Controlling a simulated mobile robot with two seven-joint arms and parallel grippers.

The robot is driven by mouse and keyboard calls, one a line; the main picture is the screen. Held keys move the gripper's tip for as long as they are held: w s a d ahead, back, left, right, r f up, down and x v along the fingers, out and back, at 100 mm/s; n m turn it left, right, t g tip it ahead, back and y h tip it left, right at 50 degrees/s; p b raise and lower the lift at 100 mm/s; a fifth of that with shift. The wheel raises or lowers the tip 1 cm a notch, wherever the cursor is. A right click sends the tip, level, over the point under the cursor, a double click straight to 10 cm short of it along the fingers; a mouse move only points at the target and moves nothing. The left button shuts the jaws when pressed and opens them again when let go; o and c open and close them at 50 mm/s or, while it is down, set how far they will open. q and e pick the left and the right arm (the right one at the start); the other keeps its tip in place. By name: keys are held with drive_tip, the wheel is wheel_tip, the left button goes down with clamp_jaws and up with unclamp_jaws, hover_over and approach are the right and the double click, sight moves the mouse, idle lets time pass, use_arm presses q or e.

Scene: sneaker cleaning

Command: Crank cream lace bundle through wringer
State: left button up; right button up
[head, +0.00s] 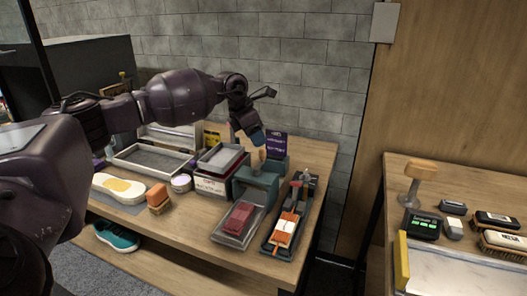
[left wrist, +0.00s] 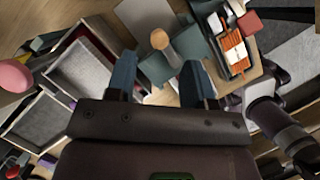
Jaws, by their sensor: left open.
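The teal wringer (head: 258,183) stands near the right end of the workbench, and its body also shows in the left wrist view (left wrist: 188,42). Its crank has a light wooden knob (left wrist: 160,40), which shows in the head view (head: 257,138) too. My left gripper (head: 256,142) is above the wringer, close to the knob. In the left wrist view its blue fingers (left wrist: 159,82) are apart, and the knob appears beyond the tips, between them. Nothing is held. I cannot make out the cream lace bundle in either view.
A tray with a red block (head: 237,217) and a dark tray with orange strips (head: 284,230) stand in front. Stacked boxes (head: 211,187), a grey tray (head: 152,160), a cream sole (head: 118,187) and an orange brush (head: 158,198) lie left. A second table (head: 455,176) stands right.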

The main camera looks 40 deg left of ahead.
sight(262, 150)
use_arm(q)
drive_tip(key=x, duration=0.4)
drive_tip(key=shift+d+f, duration=0.1)
drive_tip(key=shift+f, duration=0.1)
drive_tip(key=shift+b+x, duration=0.3)
drive_tip(key=shift+x, duration=0.55)
drive_tip(key=shift+w, duration=0.15)
use_arm(e)
drive_tip(key=shift+w+a, duration=0.1)
drive_tip(key=shift+w, duration=0.45)
use_arm(q)
drive_tip(key=shift+c, duration=0.4)
